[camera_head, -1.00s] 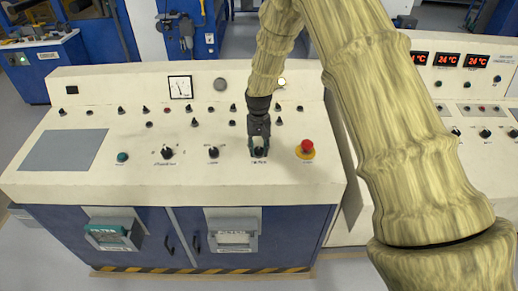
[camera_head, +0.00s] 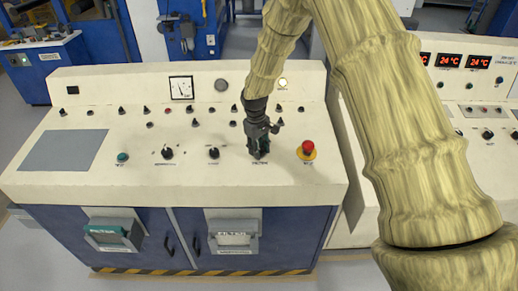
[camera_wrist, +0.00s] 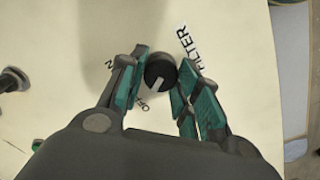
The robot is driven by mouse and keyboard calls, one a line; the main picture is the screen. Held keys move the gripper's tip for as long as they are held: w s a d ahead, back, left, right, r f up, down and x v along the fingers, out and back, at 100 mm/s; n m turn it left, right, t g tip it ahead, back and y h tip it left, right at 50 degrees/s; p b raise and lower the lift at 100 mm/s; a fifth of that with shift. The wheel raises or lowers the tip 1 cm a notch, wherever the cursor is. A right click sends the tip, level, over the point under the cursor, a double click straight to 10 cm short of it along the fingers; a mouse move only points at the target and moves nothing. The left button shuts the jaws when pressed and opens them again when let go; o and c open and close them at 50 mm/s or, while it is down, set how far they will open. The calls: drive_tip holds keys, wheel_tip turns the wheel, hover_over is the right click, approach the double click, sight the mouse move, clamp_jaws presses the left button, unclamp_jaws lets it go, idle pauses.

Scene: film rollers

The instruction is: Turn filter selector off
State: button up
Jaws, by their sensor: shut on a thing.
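The filter selector is a round black knob (camera_wrist: 160,71) with a pale pointer mark, on the cream panel top. In the wrist view the word FILTER is printed beside it on the upper right and an OFF marking lies below it. The pale mark points down and left, towards OFF. My gripper (camera_wrist: 163,80) has its teal-padded fingers on either side of the knob, shut on it. In the head view my gripper (camera_head: 259,153) reaches down to the front row of the panel and hides most of the knob.
A red emergency button (camera_head: 308,148) on a yellow base stands just right of my gripper. Another black knob (camera_head: 213,153) sits to its left. Small switches (camera_head: 233,123) line the panel behind. A grey flat plate (camera_head: 63,150) is at the left.

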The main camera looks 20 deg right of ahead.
drive_tip(key=shift+w+r, duration=0.1)
drive_tip(key=shift+r, duration=0.05)
idle(0.3)
drive_tip(key=o, duration=1)
wheel_tip(320, 180, up, 12)
drive_tip(key=shift+a, duration=0.35)
